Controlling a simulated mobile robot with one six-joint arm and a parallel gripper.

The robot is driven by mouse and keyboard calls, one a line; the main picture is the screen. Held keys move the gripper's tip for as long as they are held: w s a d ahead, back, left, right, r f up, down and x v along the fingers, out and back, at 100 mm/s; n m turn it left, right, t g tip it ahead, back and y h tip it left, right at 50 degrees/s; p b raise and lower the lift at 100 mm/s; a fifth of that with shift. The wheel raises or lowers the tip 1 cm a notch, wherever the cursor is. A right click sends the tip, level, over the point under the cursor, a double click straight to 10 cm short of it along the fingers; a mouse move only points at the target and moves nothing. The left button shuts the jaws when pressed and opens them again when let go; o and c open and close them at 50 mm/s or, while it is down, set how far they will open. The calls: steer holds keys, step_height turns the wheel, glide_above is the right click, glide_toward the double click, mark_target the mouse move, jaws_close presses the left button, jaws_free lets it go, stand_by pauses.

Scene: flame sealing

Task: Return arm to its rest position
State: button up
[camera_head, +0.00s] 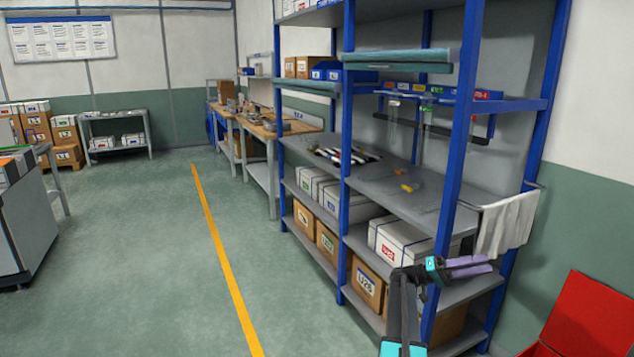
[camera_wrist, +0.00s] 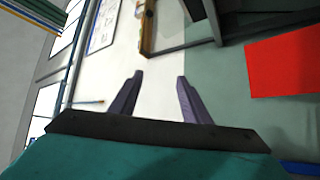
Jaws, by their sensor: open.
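My gripper (camera_head: 472,266) shows at the lower right of the head view, in front of the blue-posted shelf rack (camera_head: 455,190). Its two purple-grey fingers point right, below a white cloth (camera_head: 507,225) that hangs at the rack's right end. In the wrist view my gripper (camera_wrist: 158,82) is open, with its fingers apart and nothing between them. The part of the room behind the fingers looks tilted in that view.
A red box (camera_head: 590,320) stands on the floor at the lower right; a red surface (camera_wrist: 284,62) also shows in the wrist view. Cartons (camera_head: 368,283) and white boxes (camera_head: 400,240) fill the rack's lower shelves. The floor left of the rack, along the yellow line (camera_head: 222,255), is clear.

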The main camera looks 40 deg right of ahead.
steer(key=w+a+f+n+t+h, duration=0.1)
steer(key=w+a+f+n+t, duration=0.25)
steer(key=a+f, duration=0.35)
steer(key=w+a+f+n+t+h+p, duration=0.1)
steer(key=w+a+f+n+t, duration=0.15)
steer(key=w+a+f, duration=0.35)
steer(key=w+a+f+n+t+h, duration=0.1)
steer(key=w+a+f+n+t, duration=0.25)
steer(key=a+f, duration=0.5)
steer(key=s+a+f+n+t+y+p, duration=0.1)
steer(key=s+a+f+n+t+y, duration=0.2)
steer(key=a+f, duration=1.3)
steer(key=s+a+f+n+y, duration=0.1)
steer(key=s+a+f+y, duration=0.3)
steer(key=a, duration=0.7)
steer(key=s+a+f+n+t+y, duration=0.1)
steer(key=s+a+f+y, duration=0.3)
steer(key=a, duration=0.7)
steer(key=s+a+f+n+y, duration=0.3)
steer(key=s+a+f, duration=0.3)
steer(key=a, duration=0.6)
steer(key=shift+s+t+y+p, duration=0.35)
steer(key=shift+s+y, duration=0.15)
steer(key=shift+y, duration=0.1)
